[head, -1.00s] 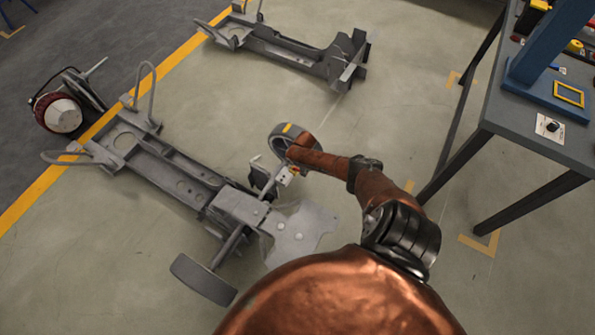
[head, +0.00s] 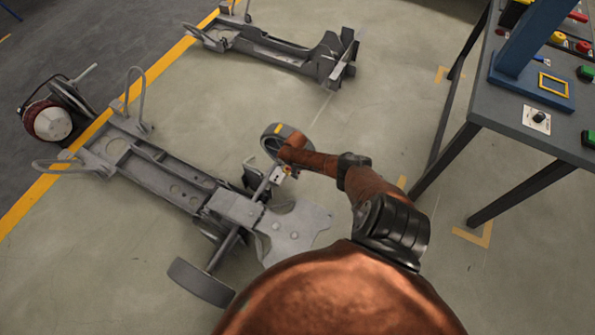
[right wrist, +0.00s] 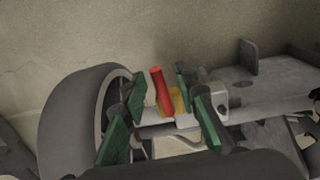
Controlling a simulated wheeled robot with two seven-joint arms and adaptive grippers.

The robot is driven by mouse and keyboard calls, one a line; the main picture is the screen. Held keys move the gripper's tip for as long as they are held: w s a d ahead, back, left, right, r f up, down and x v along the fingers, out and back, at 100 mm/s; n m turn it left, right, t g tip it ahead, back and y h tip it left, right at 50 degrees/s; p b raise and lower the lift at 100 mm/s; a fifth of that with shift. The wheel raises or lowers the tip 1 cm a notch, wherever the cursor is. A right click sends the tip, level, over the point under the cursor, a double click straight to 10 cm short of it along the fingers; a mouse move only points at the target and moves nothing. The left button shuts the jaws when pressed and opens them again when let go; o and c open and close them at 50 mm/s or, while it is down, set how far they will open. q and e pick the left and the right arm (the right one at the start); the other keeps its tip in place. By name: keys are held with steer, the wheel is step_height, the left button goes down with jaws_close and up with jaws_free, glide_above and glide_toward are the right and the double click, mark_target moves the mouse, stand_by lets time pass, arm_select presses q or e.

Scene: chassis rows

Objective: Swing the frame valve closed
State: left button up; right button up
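The frame valve shows in the right wrist view as a red lever (right wrist: 160,91) on a yellow base (right wrist: 178,103), mounted on a grey pipe of the chassis frame (right wrist: 255,92). The lever stands nearly upright, tilted slightly left. My right gripper (right wrist: 160,84) is open, with green-padded fingers on both sides of the lever and gaps between. In the head view my right gripper (head: 272,177) is at the near chassis (head: 170,178), beside its far wheel (head: 270,137); the lever cannot be made out there. My left gripper is not in view.
A second chassis (head: 275,50) lies farther back. A workbench (head: 545,140) with a blue post and buttons stands at the right. A red and white round part (head: 50,121) is at the left chassis end. Floor between the chassis and bench is clear.

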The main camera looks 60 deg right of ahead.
steer(key=shift+r, duration=0.2)
step_height(320, 180, up, 12)
steer(key=shift+a+f, duration=0.2)
steer(key=shift+a, duration=0.1)
stand_by(0.4)
stand_by(0.5)
